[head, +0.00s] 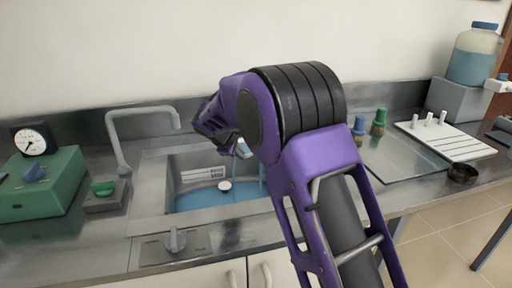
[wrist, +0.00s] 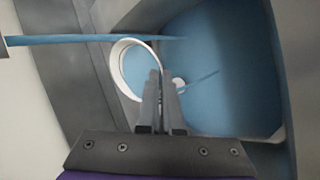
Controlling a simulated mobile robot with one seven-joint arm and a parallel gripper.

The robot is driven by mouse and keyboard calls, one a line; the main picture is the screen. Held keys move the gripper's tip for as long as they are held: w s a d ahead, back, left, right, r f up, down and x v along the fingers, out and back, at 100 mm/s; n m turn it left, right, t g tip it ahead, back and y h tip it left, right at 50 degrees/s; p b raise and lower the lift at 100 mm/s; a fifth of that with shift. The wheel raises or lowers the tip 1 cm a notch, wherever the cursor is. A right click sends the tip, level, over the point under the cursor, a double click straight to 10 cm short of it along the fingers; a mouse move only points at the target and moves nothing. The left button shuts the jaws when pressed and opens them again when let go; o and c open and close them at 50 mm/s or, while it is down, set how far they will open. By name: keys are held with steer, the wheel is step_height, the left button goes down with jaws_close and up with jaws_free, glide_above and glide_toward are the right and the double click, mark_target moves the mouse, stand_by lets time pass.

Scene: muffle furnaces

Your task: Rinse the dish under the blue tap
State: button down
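A white round dish (wrist: 116,62) shows in the wrist view, with its rim between the fingertips of my gripper (wrist: 158,82), which looks shut on it. The dish is tilted and above the sink basin (wrist: 225,75). A blue stream (wrist: 60,40) runs from a dark nozzle (wrist: 2,41) at the left edge and passes at the dish's upper rim; I cannot tell whether it goes into the dish. In the head view my arm hides most of the gripper and the blue tap. Blue streams (head: 262,180) show beside it over the sink (head: 162,190).
A grey curved tap (head: 140,110) stands left of the sink. A white board (head: 450,138), dark bowl (head: 463,174) and large bottle (head: 475,55) are at right.

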steer(key=s+a+b, duration=0.1)
steer(key=s+a, duration=0.3)
steer(key=shift+s+a, duration=0.15)
steer(key=shift+s, duration=0.1)
stand_by(0.5)
stand_by(0.9)
